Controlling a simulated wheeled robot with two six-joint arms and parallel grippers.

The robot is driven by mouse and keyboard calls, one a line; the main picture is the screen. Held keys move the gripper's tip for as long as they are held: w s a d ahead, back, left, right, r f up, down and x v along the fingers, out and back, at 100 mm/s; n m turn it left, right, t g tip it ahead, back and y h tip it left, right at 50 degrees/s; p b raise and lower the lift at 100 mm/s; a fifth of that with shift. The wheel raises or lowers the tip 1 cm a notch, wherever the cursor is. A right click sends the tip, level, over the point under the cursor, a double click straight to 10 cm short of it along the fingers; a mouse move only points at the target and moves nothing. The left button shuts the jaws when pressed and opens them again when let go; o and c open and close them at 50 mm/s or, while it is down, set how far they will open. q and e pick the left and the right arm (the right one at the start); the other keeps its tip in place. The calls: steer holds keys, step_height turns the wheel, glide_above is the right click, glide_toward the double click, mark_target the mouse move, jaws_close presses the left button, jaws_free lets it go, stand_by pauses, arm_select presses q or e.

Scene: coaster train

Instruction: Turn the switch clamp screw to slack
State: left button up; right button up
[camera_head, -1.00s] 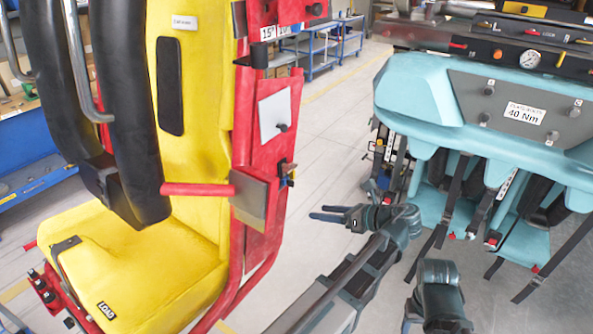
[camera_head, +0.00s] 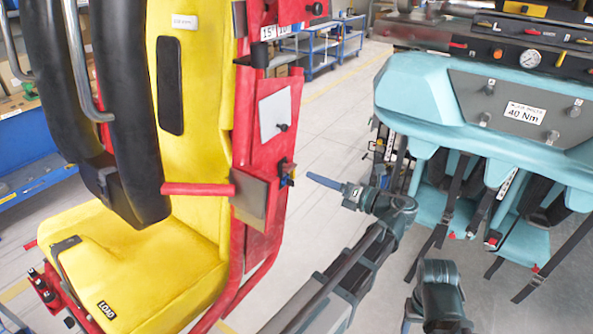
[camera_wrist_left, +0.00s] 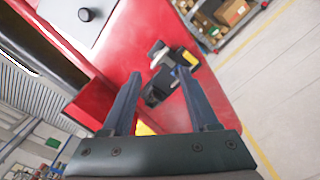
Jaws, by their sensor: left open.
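A small switch assembly (camera_head: 287,174) with black, yellow and blue parts is mounted on the edge of the red side panel (camera_head: 256,170) of the yellow seat. In the left wrist view the switch (camera_wrist_left: 160,86) shows as black parts with a yellow block; I cannot make out the clamp screw clearly. My left gripper (camera_head: 312,178) points left at the switch, a short gap away in the head view. In the wrist view its open fingers (camera_wrist_left: 159,75) stand either side of the black parts, with nothing held.
A red bar (camera_head: 198,189) and a grey plate (camera_head: 249,200) sit left of the switch. A white plate with a black knob (camera_head: 282,127) is above it. A teal seat unit (camera_head: 425,95) with a 40 Nm label stands right.

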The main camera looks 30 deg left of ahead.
mark_target(293, 169)
arm_select(q)
steer(key=a, duration=0.7)
steer(key=shift+w+a, duration=0.3)
